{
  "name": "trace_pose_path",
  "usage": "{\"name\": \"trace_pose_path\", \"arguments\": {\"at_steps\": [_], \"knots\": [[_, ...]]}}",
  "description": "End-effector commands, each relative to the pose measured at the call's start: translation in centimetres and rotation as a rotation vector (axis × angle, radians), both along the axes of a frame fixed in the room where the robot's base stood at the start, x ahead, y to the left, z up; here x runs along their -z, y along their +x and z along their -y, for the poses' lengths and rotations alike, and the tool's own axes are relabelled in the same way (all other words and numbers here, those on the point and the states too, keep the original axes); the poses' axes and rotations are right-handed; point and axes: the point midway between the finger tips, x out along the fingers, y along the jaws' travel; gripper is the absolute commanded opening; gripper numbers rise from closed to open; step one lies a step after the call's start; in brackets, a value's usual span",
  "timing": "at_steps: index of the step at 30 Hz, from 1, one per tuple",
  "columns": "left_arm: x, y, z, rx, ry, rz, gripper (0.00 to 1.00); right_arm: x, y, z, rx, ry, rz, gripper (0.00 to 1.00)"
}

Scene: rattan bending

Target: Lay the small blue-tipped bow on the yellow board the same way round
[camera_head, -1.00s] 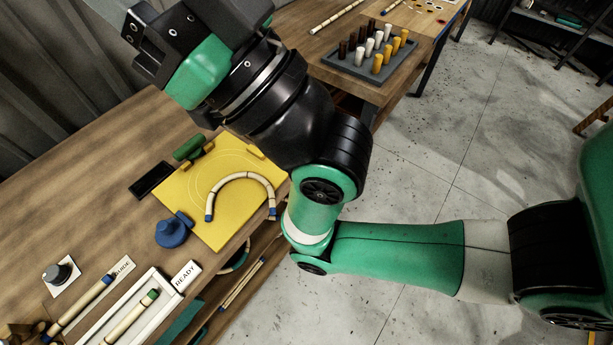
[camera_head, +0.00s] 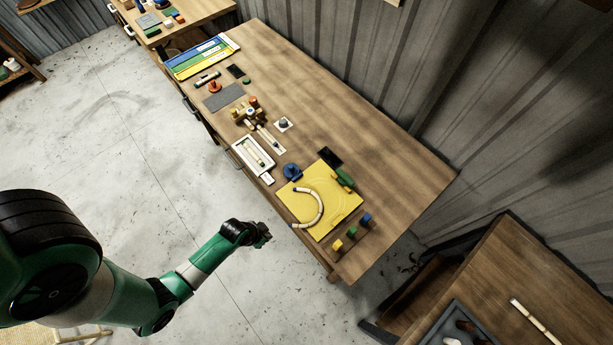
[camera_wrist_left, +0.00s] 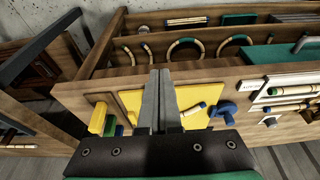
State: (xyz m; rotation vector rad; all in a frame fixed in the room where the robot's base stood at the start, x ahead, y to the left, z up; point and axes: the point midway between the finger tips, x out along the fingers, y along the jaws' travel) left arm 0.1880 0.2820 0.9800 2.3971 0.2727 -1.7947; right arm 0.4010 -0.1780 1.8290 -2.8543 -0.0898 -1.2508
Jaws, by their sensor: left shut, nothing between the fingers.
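The yellow board (camera_head: 344,209) lies on the workbench. The bow (camera_head: 321,211), pale with dark bands and blue tips, lies on it as an open arc, its ends toward the board's left side. Faint curved lines show on the board beside it. My left gripper (camera_head: 264,236) is shut and empty, out over the floor in front of the bench, apart from board and bow. In the left wrist view its fingers (camera_wrist_left: 158,98) are together and partly hide the yellow board (camera_wrist_left: 130,101). A piece of the bow (camera_wrist_left: 194,109) shows there. My right gripper is out of view.
A blue knob (camera_head: 291,171) and a green piece (camera_head: 344,177) sit at the board's edges. Coloured blocks (camera_head: 351,232) stand near the bench end. A white tray (camera_head: 240,147) lies farther along. Under the bench, a shelf holds more bows (camera_wrist_left: 184,44).

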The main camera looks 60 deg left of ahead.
Motion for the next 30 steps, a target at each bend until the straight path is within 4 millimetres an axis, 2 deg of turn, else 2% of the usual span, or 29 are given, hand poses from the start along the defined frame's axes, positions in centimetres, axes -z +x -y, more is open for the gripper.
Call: {"name": "trace_pose_path", "arguments": {"at_steps": [1,3,8,11,24,26,30], "knots": [[-0.9,0.0,-0.1,-0.007,0.0,0.001,0.0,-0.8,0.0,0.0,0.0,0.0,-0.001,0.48],[-0.8,0.0,-0.2,-0.01,0.001,0.002,0.0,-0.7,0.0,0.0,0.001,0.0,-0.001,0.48],[-0.1,0.2,-0.3,-0.009,0.001,0.003,0.0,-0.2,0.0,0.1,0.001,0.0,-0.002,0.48],[1.0,0.5,-0.4,-0.009,0.001,0.003,0.0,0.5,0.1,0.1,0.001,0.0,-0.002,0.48],[9.8,3.0,-1.0,-0.009,0.001,0.003,0.0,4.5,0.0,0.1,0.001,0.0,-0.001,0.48],[9.0,4.4,-1.3,-0.007,0.003,0.007,0.0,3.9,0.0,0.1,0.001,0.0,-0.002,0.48],[9.0,6.1,-1.7,-0.008,0.002,0.006,0.0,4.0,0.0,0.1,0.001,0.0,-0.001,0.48]]}}
